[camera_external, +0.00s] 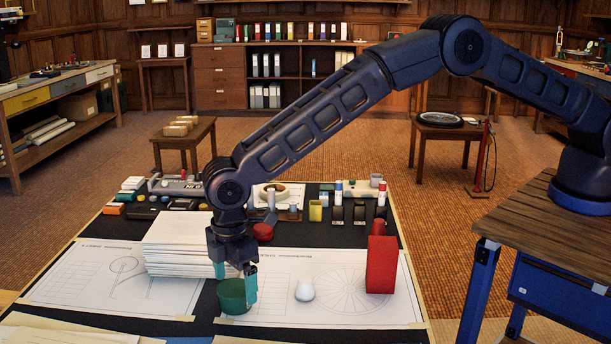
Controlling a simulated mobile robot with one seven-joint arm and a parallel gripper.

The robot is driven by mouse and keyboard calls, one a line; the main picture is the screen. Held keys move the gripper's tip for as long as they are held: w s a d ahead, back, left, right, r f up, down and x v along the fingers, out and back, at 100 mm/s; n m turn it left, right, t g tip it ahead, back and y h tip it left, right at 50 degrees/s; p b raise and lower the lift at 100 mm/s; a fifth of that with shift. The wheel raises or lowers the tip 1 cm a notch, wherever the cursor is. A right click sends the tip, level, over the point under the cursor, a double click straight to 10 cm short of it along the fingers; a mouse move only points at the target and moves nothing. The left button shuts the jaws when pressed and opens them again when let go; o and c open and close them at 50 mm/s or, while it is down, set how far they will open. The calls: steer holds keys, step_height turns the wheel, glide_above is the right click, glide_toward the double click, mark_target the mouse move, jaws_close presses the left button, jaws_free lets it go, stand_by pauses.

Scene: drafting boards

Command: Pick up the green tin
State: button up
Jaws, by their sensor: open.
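The green tin (231,297) is a short round tin standing on a drawing sheet on the drafting table. My gripper (235,283) points down at the tin, with teal fingertips. One finger is at the tin's right side, in front of its edge; the other shows at its upper left, partly behind it. The jaws are open around the tin. Whether the fingers touch it I cannot tell.
A stack of white paper (187,245) stands close at left of the gripper. A white rounded object (305,290) and a tall red block (381,265) stand to the right. Several small tools and jars line the table's back. Bare sheet lies between tin and white object.

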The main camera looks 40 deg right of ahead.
mark_target(234, 287)
step_height(234, 287, down, 3)
steer(key=shift+a+f, duration=0.15)
steer(key=c, duration=1.1)
steer(key=shift+c, duration=0.2)
